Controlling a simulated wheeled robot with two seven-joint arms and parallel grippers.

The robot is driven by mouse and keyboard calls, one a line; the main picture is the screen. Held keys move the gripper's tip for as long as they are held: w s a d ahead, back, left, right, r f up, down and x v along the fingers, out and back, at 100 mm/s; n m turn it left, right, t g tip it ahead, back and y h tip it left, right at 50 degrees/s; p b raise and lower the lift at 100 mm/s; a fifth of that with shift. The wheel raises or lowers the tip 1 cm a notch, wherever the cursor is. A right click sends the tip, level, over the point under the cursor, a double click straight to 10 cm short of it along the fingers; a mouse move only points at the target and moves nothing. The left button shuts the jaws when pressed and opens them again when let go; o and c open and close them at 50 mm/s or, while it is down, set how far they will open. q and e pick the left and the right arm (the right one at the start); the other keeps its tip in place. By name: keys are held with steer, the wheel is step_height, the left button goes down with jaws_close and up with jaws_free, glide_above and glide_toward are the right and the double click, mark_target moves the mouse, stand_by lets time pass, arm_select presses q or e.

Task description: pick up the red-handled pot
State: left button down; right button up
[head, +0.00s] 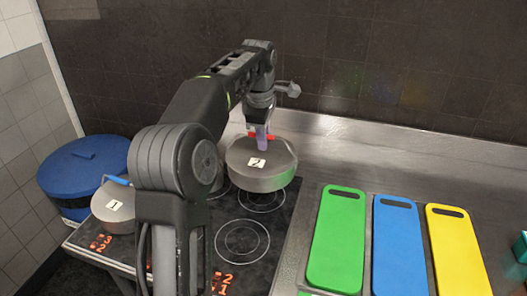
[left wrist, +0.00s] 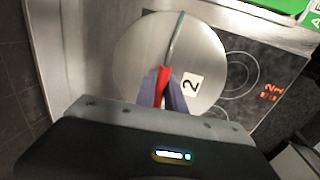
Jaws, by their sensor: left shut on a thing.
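The red-handled pot (head: 262,181) is a round grey metal pot with a lid and a white label "2". It is at the back right of the black stove top (head: 222,262). My left gripper (head: 262,139) comes down from above with its purple fingers shut on the red handle (head: 274,137). In the left wrist view the fingers (left wrist: 166,92) pinch the red handle (left wrist: 161,88) over the pot's lid (left wrist: 150,52). I cannot tell whether the pot's base touches the stove. My right gripper is not in view.
A blue-handled pot (head: 113,207) labelled "1" stands on the stove's left. A blue lidded bin (head: 83,166) stands beyond it. Green (head: 337,238), blue (head: 399,247) and yellow (head: 459,252) boards lie on the steel counter at right. A tiled wall (head: 400,65) closes the back.

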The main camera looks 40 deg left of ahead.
arm_select(q)
steer(key=shift+r, duration=0.3)
stand_by(0.5)
